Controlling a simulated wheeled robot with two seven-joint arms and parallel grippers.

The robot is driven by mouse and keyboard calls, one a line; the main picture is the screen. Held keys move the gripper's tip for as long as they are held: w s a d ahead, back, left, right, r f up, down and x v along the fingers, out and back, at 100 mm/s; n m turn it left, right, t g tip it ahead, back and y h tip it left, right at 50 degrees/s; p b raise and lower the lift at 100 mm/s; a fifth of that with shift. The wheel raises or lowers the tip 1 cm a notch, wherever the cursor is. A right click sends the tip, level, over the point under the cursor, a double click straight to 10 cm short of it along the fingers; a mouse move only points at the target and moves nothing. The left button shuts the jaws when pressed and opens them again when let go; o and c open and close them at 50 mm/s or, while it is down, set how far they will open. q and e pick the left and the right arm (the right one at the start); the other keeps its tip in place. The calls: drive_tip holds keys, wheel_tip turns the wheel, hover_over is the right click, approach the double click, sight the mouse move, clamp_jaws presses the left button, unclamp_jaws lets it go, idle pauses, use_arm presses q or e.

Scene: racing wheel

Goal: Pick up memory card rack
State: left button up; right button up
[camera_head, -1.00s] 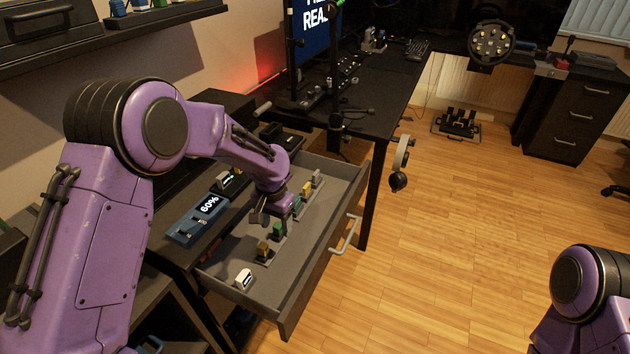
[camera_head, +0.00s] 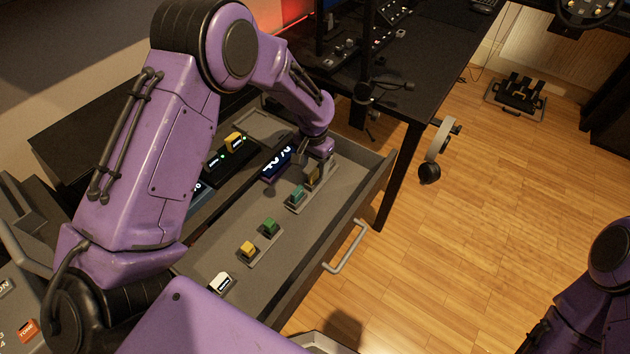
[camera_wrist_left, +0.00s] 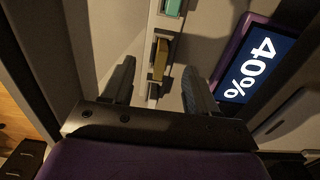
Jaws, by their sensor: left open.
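My left gripper (camera_head: 312,170) is over this far end. In the left wrist view, its open fingers (camera_wrist_left: 158,68) stand on either side of the farther rack (camera_wrist_left: 153,90), with the yellow card (camera_wrist_left: 160,58) between them. Contact cannot be told. My right gripper is out of view.
A white card (camera_head: 219,284) lies at the drawer's near end. A screen reading 40% (camera_wrist_left: 249,70) lies beside the rack. The drawer handle (camera_head: 345,248) sticks out over open wooden floor (camera_head: 470,240).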

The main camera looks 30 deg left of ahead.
sight(313, 172)
use_arm(q)
wheel_tip(313, 172, down, 6)
clamp_jaws()
drive_tip(key=shift+r, duration=0.1)
idle(0.4)
